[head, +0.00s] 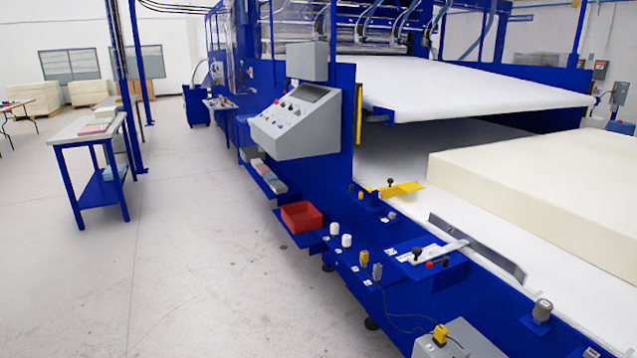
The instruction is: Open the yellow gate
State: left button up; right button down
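A flat yellow piece (402,189), which looks like the yellow gate, lies on the near side of the blue machine, at the edge of the white bed. A small black knob (390,182) stands at its left part. I cannot tell from this view whether it is open or shut. A narrow upright yellow strip (358,112) is on the blue panel's edge above it. Neither of my grippers is in view.
A cream foam block (540,185) lies on the white bed at right. A grey control console (300,118), a red bin (301,217) and a black-knobbed lever plate (425,252) line the machine's side. A blue table (85,134) stands left. The floor (190,260) between is clear.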

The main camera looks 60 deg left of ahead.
aim_at(400, 190)
jog(key=u, duration=1.25)
jog(key=i+j, duration=0.4)
jog(key=i, duration=0.1)
